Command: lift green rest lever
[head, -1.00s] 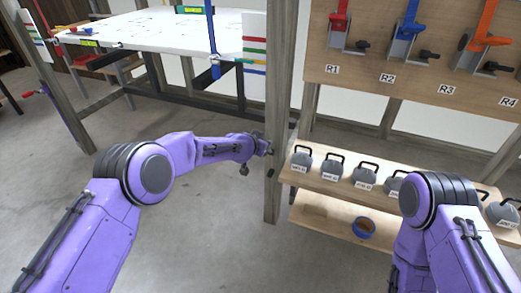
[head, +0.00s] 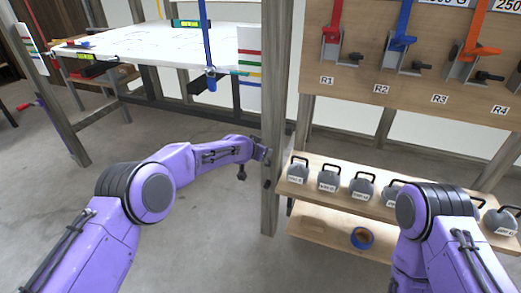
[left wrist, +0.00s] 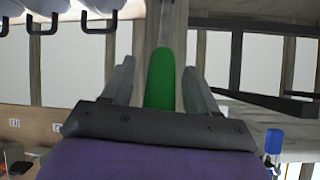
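The green lever grip (left wrist: 160,78) shows in the left wrist view, lying lengthwise between the two fingers of my left gripper (left wrist: 158,70). The fingers are apart, with a narrow gap visible on each side of the grip. A thin metal shaft (left wrist: 165,25) runs on from the grip, along a wooden post. In the head view my left gripper (head: 263,154) is beside the wooden post (head: 271,205), small and partly hidden, and the green lever cannot be made out there. My right gripper is out of view; only my right arm shows.
Several grey weights with black handles stand on a wooden shelf (head: 312,192) right of the post. A blue tape roll (head: 361,238) lies on the lower shelf. A board (head: 350,92) above carries coloured levers. A white-topped table (head: 150,42) stands behind. The floor at left is clear.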

